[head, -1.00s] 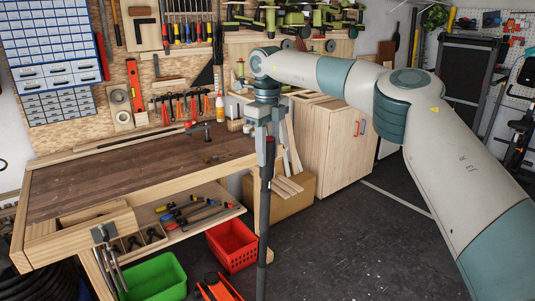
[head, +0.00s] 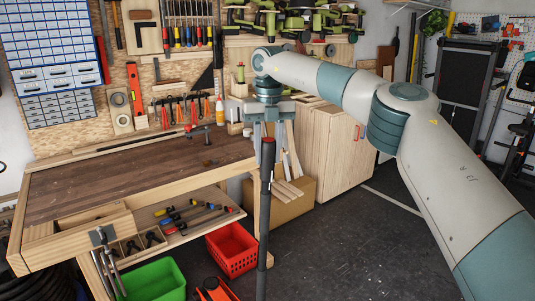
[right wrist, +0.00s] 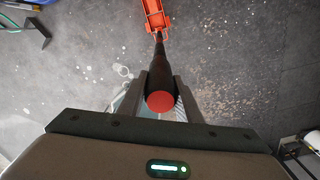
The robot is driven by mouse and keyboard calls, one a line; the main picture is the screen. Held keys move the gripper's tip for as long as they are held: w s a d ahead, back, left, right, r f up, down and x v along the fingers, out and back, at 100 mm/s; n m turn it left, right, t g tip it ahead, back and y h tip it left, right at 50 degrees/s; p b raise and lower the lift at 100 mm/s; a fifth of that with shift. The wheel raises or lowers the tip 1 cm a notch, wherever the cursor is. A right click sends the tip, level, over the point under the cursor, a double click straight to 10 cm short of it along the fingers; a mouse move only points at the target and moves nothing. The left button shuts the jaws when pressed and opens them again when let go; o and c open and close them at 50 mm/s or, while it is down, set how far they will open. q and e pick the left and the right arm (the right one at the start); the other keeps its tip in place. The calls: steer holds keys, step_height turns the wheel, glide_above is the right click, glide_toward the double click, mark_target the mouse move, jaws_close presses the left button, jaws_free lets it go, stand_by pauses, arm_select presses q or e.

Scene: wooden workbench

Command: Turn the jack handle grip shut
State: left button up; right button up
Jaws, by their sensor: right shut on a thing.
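The jack handle is a long dark pole (head: 265,225) standing nearly upright, with a dark grip (head: 267,160) and a red end at its top. In the right wrist view the round red end (right wrist: 160,101) faces the camera, and the pole runs away to the orange jack (right wrist: 154,14) on the floor. The jack (head: 213,291) shows partly at the bottom of the head view. My right gripper (head: 268,142) is shut on the grip from above, one finger on each side in the right wrist view. My left gripper is not in view.
The wooden workbench (head: 130,176) stands left of the handle, its open drawer (head: 215,217) holding tools. A red crate (head: 232,250) and a green crate (head: 155,283) sit below. A wooden cabinet (head: 330,150) stands behind. Dark floor (head: 350,250) to the right is clear.

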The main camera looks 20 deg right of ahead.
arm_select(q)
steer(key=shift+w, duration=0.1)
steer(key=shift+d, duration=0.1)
arm_select(e)
steer(key=o, duration=1)
steer(key=shift+o, duration=0.2)
steer(key=shift+r, duration=0.2)
steer(key=shift+r, duration=0.65)
step_height(320, 180, up, 7)
steer(key=shift+s+r+b, duration=0.1)
steer(key=shift+b, duration=0.2)
arm_select(q)
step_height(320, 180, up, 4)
steer(key=p, duration=0.4)
arm_select(e)
step_height(320, 180, up, 9)
steer(key=shift+d+f, duration=0.15)
steer(key=shift+f, duration=0.05)
